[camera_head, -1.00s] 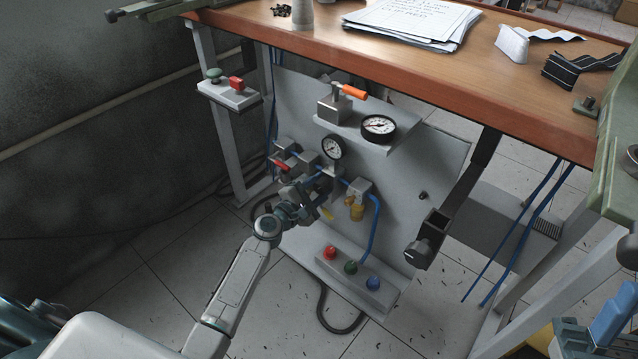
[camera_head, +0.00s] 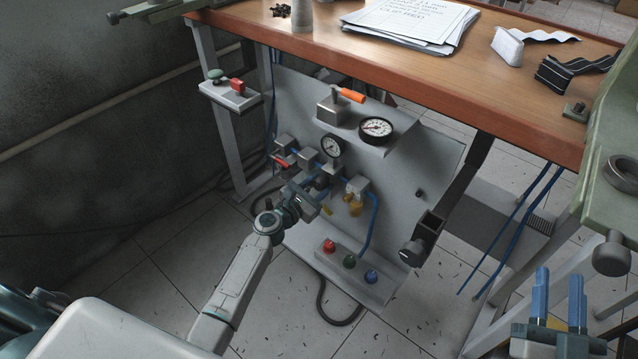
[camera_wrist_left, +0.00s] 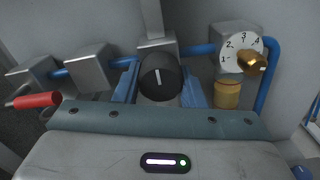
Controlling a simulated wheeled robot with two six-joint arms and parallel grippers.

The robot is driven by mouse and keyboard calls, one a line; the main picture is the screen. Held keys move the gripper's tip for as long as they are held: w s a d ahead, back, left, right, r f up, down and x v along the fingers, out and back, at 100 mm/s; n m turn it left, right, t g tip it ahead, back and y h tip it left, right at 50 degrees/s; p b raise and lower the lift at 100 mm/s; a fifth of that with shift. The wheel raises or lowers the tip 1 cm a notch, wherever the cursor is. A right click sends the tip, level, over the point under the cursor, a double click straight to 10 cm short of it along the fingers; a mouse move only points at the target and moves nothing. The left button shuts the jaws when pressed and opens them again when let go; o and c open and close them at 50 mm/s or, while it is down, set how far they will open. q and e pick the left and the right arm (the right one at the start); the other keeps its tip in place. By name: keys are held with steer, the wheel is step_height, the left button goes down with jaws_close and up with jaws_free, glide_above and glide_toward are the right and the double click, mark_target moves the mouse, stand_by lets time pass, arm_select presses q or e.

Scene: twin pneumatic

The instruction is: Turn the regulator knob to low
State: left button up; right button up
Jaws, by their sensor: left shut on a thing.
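The regulator knob (camera_wrist_left: 160,77) is black and round, with a white line pointing nearly straight up in the left wrist view. My left gripper (camera_wrist_left: 161,90) has its blue fingers on either side of the knob and is shut on it. In the head view my left gripper (camera_head: 312,188) reaches the pneumatic panel (camera_head: 418,155) from the front left and hides the knob. A small gauge (camera_head: 333,146) and a larger gauge (camera_head: 376,130) sit above it. My right gripper (camera_head: 560,300) is at the lower right, its blue fingers apart, open and empty.
A numbered dial with a brass knob (camera_wrist_left: 252,62) stands right of the black knob. A red-handled valve (camera_wrist_left: 38,100) is at left. The wooden bench top (camera_head: 450,90) overhangs the panel.

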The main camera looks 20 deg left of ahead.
arm_select(q)
steer(key=shift+f, duration=0.1)
arm_select(e)
steer(key=shift+f, duration=0.2)
arm_select(q)
steer(key=o, duration=1)
steer(key=v, duration=0.6)
steer(key=shift+s, duration=0.15)
glide_toward(317, 188)
arm_select(e)
steer(key=shift+s+r+t, duration=0.2)
steer(key=shift+r+t, duration=0.4)
steer(key=shift+r, duration=0.55)
